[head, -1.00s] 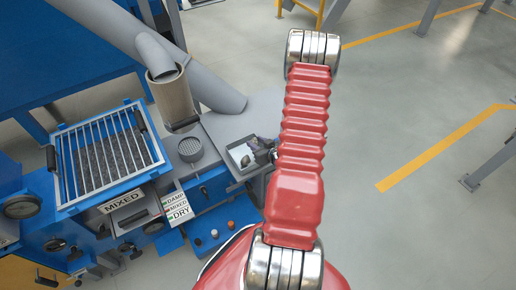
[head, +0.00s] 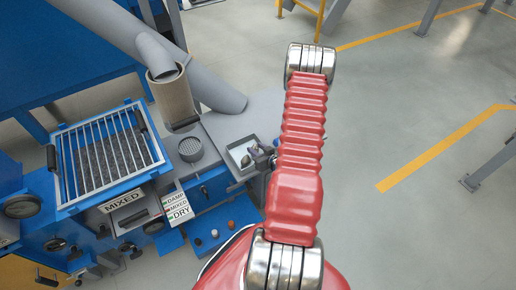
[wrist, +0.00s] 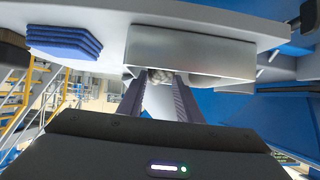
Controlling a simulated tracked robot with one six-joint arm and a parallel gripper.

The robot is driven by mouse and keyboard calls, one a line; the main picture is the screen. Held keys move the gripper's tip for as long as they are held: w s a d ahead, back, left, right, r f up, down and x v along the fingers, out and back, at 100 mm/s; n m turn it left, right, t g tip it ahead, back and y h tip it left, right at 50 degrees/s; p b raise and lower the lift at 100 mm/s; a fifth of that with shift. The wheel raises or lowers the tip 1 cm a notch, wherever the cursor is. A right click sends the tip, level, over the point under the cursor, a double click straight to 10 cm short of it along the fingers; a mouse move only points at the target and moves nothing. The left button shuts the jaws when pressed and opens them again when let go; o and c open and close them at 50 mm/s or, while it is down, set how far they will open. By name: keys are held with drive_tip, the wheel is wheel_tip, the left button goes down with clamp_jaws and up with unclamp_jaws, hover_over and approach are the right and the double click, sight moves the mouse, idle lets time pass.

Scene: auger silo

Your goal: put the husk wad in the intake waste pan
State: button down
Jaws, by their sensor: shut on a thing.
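The shallow metal pan (head: 232,149), which I take for the intake waste pan, sits on the grey ledge just left of my arm, with a pale inside. In the wrist view its silver wall (wrist: 205,54) is just beyond the fingertips. My gripper (head: 256,160) is at the pan's right side, partly hidden by my arm. The wad shows as a greyish bit at the pan (head: 246,160). I cannot tell whether it touches the pan.
A barred grate (head: 110,155) is further left. Signs (head: 176,205) and coloured knobs (head: 214,234) are in front. A blue pad stack (wrist: 64,38) shows in the wrist view. Open floor lies right.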

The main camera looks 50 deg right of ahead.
drive_tip(key=c, duration=1.5)
unclamp_jaws()
drive_tip(key=shift+c, duration=0.2)
drive_tip(key=shift+s+r, duration=0.15)
drive_tip(key=shift+r, duration=0.05)
drive_tip(key=v, duration=1.1)
drive_tip(key=shift+s, duration=0.3)
drive_tip(key=shift+w+a, duration=0.1)
